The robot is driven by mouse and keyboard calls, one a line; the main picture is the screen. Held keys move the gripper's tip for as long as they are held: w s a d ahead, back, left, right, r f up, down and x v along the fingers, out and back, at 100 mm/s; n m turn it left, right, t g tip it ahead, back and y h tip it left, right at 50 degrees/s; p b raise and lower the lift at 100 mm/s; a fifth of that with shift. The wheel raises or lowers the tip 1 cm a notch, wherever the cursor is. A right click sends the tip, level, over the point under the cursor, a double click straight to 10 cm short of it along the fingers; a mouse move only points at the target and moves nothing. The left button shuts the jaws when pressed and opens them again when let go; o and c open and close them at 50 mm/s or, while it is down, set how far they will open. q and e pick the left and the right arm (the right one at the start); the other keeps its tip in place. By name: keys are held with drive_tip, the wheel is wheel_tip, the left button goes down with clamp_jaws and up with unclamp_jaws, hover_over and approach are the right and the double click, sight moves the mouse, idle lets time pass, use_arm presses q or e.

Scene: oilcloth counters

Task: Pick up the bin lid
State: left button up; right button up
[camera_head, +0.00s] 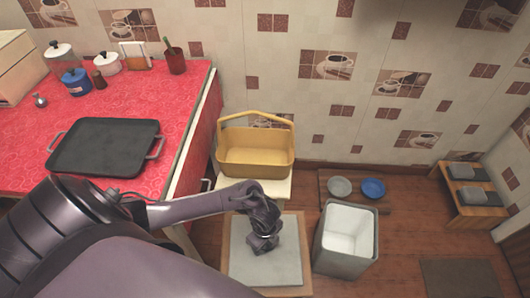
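A pale grey square panel (284,268), seemingly the bin lid, lies flat on a low wooden stand (306,262) at the bottom middle. My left arm reaches in from the left. My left gripper (263,244) points down over the panel's upper middle. Its dark fingers are small and overlapping, so I cannot tell whether they are open or touching the panel. My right gripper is out of view.
A yellow basket (255,153) stands on a pale low table behind my gripper. The red-covered counter (180,106) at left holds a black tray (105,147), pots and a cup. Two bowls and a small wooden rack (468,197) stand at right. The wooden floor right of the bin is partly clear.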

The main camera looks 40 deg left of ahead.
use_arm(q)
clamp_jaws()
drive_tip(key=shift+r, duration=0.1)
idle(0.3)
